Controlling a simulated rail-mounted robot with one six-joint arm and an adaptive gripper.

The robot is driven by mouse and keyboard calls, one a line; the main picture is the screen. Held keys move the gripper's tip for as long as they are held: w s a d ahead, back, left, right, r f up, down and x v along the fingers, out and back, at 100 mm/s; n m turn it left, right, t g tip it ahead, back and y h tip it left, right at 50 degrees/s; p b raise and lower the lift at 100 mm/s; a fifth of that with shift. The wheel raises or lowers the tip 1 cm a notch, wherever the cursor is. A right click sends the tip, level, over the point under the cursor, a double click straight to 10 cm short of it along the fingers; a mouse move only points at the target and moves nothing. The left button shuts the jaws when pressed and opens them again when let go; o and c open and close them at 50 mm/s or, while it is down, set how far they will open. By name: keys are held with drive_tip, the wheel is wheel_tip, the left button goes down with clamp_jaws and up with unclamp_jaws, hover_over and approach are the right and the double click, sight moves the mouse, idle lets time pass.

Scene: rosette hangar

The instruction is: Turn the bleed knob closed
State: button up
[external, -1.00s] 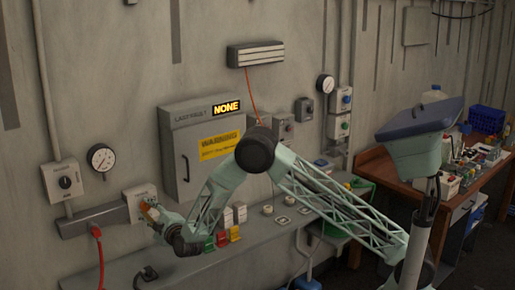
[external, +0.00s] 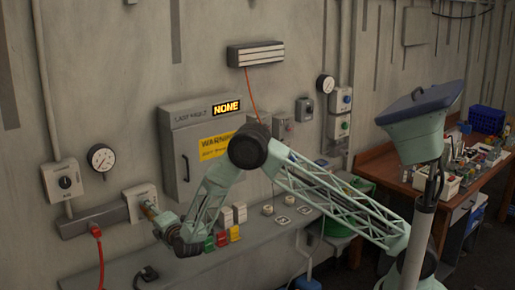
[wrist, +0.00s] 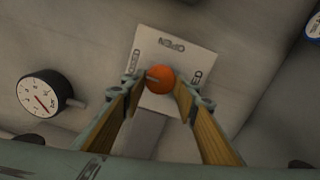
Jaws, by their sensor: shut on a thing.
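The bleed knob (wrist: 160,80) is a round orange knob in the wrist view. It sits on a pale plate (wrist: 150,48) marked OPEN at the top edge and CLOSED at the left and right sides. A small grey pointer on the knob points left, towards the left CLOSED mark. My gripper (wrist: 161,86) has its two fingers on either side of the knob and is shut on it. In the external view my gripper (external: 150,211) is at the pale wall box (external: 141,194); the knob is mostly hidden there.
A dial gauge (wrist: 45,97) is left of the plate in the wrist view. In the external view a switch box (external: 64,181) and red cable (external: 98,254) are to the left. The grey cabinet (external: 183,185) reads NONE. A ledge (external: 115,275) runs below with small coloured blocks.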

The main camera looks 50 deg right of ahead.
idle(0.4)
drive_tip(key=o, duration=0.8)
drive_tip(key=shift+o, duration=0.2)
drive_tip(key=shift+s, duration=0.15)
drive_tip(key=s+a, duration=0.2)
drive_tip(key=s, duration=0.9)
drive_tip(key=shift+s, duration=0.25)
drive_tip(key=shift+a, duration=0.1)
drive_tip(key=shift+r, duration=0.15)
